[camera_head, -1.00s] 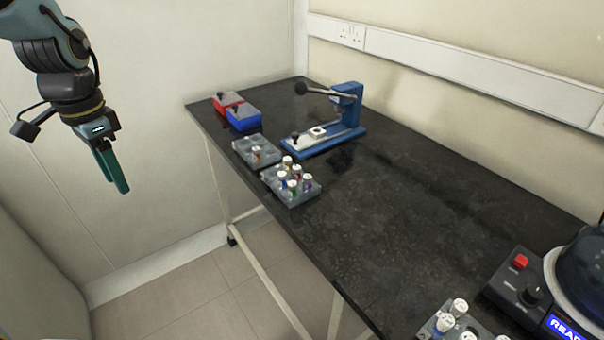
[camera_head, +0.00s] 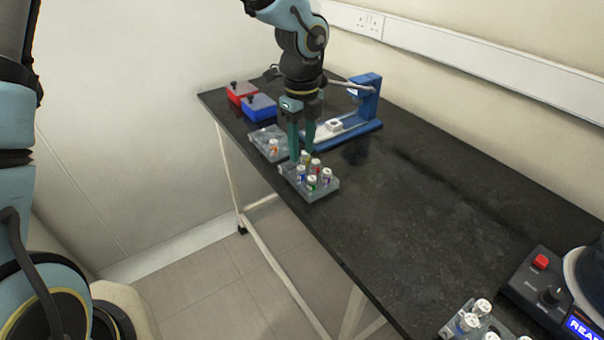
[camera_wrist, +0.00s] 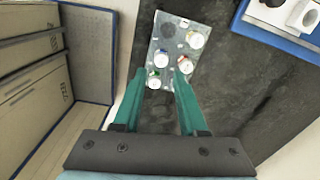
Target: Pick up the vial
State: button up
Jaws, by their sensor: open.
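Several white-capped vials with coloured bands stand upright in a grey rack (camera_head: 316,194), including a green-banded vial (camera_head: 312,182) and a purple-banded vial (camera_head: 327,176). Which one is meant is not shown. My gripper (camera_head: 301,153) points down over the rack's far end, its two green fingers apart and empty. In the wrist view, the open fingers (camera_wrist: 159,75) reach toward the same rack (camera_wrist: 176,50). A green-banded vial (camera_wrist: 153,81) appears between the fingertips, and a red-banded vial (camera_wrist: 185,65) is by the right fingertip. I cannot tell the height of the tips above the caps.
A second grey rack (camera_head: 262,135) with an orange-banded vial (camera_head: 274,147) stands behind. Beyond are a red box (camera_head: 240,92), a blue box (camera_head: 259,107) and a blue lever press (camera_head: 366,98). A machine (camera_head: 545,280) and another vial rack (camera_head: 456,331) are front right. The mid-table is clear.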

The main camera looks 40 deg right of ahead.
aim_at(301, 167)
jog(key=f, duration=0.3)
jog(key=f+p, duration=0.1)
jog(key=f, duration=0.1)
jog(key=shift+w, duration=0.25)
jog(key=shift+c, duration=0.2)
grip_shut()
